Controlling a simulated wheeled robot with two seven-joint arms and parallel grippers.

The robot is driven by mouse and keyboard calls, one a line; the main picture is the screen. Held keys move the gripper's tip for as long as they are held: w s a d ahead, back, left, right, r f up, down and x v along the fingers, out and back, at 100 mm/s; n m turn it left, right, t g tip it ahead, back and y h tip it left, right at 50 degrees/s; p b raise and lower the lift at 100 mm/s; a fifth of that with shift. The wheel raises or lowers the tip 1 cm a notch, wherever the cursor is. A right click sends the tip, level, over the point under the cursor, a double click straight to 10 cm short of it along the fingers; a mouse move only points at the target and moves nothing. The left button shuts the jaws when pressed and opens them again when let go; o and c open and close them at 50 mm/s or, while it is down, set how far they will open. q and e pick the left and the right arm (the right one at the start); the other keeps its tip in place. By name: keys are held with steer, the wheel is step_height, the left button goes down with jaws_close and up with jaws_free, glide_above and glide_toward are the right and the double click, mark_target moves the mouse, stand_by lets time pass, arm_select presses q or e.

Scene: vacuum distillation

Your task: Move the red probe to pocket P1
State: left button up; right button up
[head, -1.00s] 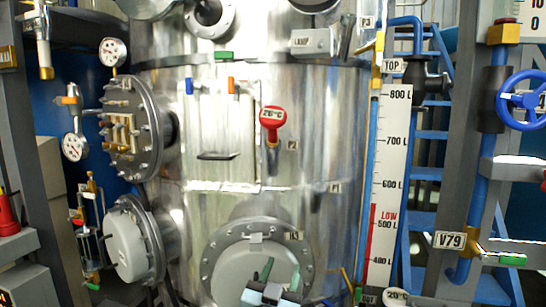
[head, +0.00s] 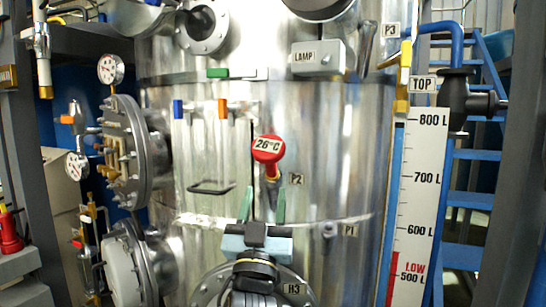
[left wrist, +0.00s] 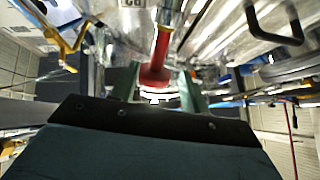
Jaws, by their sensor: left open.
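The red probe (head: 267,148) has a round head reading 26°C and sits in the pocket beside the P2 label (head: 296,179) on the steel vessel. It also shows in the left wrist view (left wrist: 154,76), between the finger lines. My right gripper is not in view.
A black handle (head: 212,188) sticks out left of the probe. The lamp box (head: 318,57) is above right, and the H3 flange (head: 210,290) is below. A level scale (head: 415,210) stands at the right. The vessel wall between probe and P1 is clear.

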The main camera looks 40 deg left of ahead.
mark_target(270, 168)
arm_select(q)
steer(key=p+x, duration=0.1)
steer(key=x, duration=0.2)
steer(key=shift+r, duration=0.15)
steer(key=p+x, duration=0.1)
steer(key=x, duration=0.2)
steer(key=shift+w+p, duration=0.1)
steer(key=shift+p, duration=0.25)
steer(key=shift+w+a, duration=0.1)
steer(key=shift+w, duration=0.1)
steer(key=shift+w+a+r, duration=0.15)
steer(key=shift+w, duration=0.1)
jaws_close()
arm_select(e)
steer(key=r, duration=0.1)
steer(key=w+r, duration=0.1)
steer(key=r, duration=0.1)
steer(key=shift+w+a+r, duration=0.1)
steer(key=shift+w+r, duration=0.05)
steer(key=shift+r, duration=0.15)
arm_select(q)
steer(key=shift+r, duration=0.1)
